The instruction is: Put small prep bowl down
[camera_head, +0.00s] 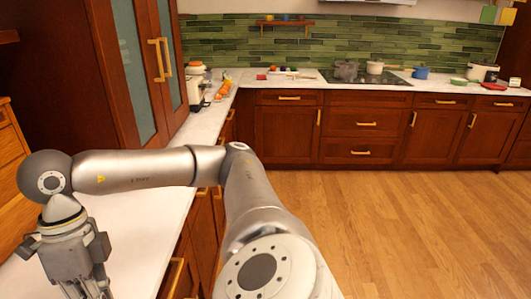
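One arm of mine reaches over the near white counter at the left. I take it for my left arm, and its gripper (84,290) points down at the lower left. The fingertips run to the bottom edge, so I cannot tell how far apart they are or whether they hold anything. My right gripper is not in view. No bowl shows at the gripper. A small greenish bowl (458,81) stands on the far counter at the right, but I cannot tell if it is the prep bowl.
The near counter (140,240) is bare around the gripper. Fruit (222,91) lies farther along it, by a tall cabinet (120,60). A pan (375,67) and a blue pot (421,72) stand at the far cooktop (365,78). The wooden floor (410,220) is clear.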

